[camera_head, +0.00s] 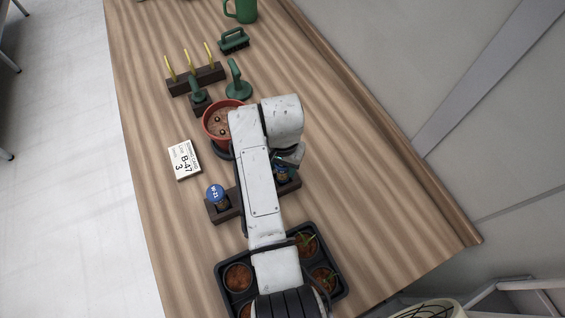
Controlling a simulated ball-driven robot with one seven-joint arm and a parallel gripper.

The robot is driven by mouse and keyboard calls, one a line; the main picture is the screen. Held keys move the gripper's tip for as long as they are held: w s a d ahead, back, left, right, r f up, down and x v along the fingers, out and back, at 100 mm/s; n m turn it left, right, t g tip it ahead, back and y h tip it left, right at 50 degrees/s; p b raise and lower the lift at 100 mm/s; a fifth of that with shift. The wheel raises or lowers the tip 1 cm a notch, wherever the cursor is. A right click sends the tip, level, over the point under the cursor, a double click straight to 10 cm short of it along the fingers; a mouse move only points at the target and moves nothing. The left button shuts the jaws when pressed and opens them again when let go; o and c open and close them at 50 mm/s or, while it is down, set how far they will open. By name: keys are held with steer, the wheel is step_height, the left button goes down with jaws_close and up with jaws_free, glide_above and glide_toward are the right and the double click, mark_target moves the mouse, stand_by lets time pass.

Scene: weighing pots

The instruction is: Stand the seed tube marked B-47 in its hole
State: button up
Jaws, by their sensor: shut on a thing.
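My gripper (284,168) is low over the table, just right of my own arm link, which hides much of it. It is shut on a seed tube (282,173), of which only a small bluish-green part shows; its marking cannot be read. The tube is at the right part of a dark wooden rack (227,215); whether it is in a hole or above one I cannot tell. Another tube with a round blue cap (216,193) stands in the rack's left end. A white card (184,160) reading B-47 and 3 lies left of the rack.
A terracotta pot (209,132) with soil stands behind the rack. A dark tray (221,283) of seedling pots is in front. The table's right side is clear.

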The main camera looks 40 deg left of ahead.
steer(key=shift+f, duration=0.4)
steer(key=o, duration=1)
steer(key=shift+o, duration=0.3)
steer(key=o, duration=0.4)
steer(key=shift+r, duration=0.15)
steer(key=shift+r+p, duration=2)
steer(key=shift+r, duration=3.6)
